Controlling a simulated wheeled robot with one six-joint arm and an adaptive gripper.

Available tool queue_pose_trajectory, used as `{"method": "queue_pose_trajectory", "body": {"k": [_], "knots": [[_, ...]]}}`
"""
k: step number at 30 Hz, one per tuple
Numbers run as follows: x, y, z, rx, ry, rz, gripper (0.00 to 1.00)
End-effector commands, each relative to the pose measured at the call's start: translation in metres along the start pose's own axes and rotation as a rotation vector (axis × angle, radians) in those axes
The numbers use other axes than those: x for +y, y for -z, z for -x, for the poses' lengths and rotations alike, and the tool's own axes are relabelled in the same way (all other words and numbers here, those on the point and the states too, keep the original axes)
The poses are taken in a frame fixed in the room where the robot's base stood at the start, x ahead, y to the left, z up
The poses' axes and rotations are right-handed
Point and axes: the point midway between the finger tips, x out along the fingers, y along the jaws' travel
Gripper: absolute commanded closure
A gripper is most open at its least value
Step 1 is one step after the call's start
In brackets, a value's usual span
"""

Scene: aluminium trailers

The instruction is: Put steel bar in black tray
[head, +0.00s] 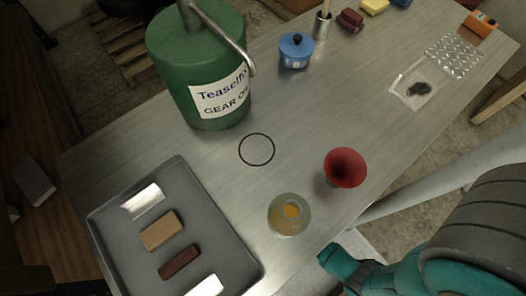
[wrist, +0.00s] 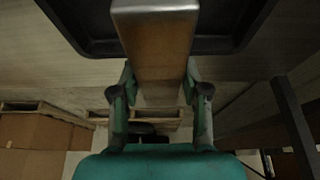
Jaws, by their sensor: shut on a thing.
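My gripper (wrist: 160,91) is shut on a steel bar (wrist: 156,42), seen in the wrist view with a shiny metal top edge and a brownish, reflective face. The bar stands out beyond the fingertips, in front of a black tray (wrist: 92,47) whose dark rim crosses the top of that view. I cannot tell whether the bar touches the tray. In the head view my arm is at the lower right, and my fingers and the held bar are not clearly visible there.
A grey tray (head: 110,228) at the lower left of the head view holds several bars. On the metal table are a green gear-oil can (head: 185,55), blue pot (head: 296,50), black ring (head: 257,149), red funnel (head: 345,167) and glass jar (head: 289,215). The table's middle is mostly clear.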

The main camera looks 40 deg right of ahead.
Motion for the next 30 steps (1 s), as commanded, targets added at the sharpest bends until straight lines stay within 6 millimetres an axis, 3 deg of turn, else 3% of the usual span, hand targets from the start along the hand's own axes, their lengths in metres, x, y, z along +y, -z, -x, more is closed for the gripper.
{"method": "queue_pose_trajectory", "body": {"k": [7, 16, 30], "knots": [[0.0, -0.018, -0.009, 0.007, 0.0, 0.0, 1.0], [0.0, -0.032, -0.043, 0.005, 0.0, 0.0, 1.0], [0.0, -0.04, -0.064, 0.007, 0.0, 0.0, 1.0]]}}
